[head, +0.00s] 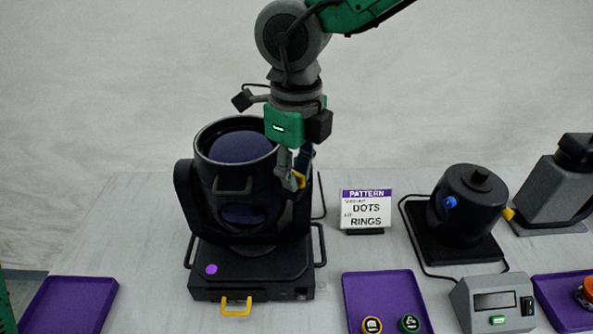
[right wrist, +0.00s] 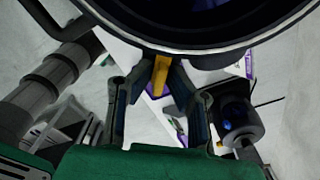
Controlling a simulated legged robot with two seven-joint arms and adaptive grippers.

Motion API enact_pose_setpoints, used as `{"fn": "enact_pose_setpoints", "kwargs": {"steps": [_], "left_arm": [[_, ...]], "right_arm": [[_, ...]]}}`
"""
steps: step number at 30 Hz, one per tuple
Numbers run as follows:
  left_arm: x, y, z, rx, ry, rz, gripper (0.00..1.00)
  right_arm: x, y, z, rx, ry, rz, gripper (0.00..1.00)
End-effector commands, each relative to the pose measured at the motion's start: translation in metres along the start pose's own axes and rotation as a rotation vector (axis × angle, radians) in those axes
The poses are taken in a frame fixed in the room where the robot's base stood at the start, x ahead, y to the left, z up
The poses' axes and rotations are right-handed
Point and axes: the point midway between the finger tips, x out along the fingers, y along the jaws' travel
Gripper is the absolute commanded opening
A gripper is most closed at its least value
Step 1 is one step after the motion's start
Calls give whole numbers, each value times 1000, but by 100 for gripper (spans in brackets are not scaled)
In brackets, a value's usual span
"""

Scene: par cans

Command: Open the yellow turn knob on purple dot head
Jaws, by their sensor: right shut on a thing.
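The purple dot head is a black moving-head light (head: 245,190) with a round open drum on a base that bears a purple dot (head: 211,269). The yellow turn knob (head: 300,179) sits on the drum's right side; in the right wrist view it is a yellow bar (right wrist: 160,76). My right gripper (head: 291,180) comes down from above and is shut on the knob, one finger on each side of it (right wrist: 160,85). The fingers partly hide the knob in the head view. My left gripper is not in view.
A yellow handle (head: 236,306) is on the base front. A sign (head: 366,210) reads PATTERN, DOTS, RINGS. Purple trays (head: 385,290) lie in front, one with two round pieces. A black round unit (head: 466,210) and a grey box with a display (head: 494,303) stand right.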

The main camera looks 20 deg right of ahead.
Motion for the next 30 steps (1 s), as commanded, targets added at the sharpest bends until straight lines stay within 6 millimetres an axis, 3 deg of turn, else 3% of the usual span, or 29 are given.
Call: {"fn": "enact_pose_setpoints", "kwargs": {"steps": [9, 24, 30], "left_arm": [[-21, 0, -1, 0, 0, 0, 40], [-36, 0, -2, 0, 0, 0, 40], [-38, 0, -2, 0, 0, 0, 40]], "right_arm": [[-3, -1, 0, 486, -2, -3, 0], [-2, -1, 0, 1339, -6, -3, 0], [-2, -1, 0, 1522, -5, -2, 0]]}}
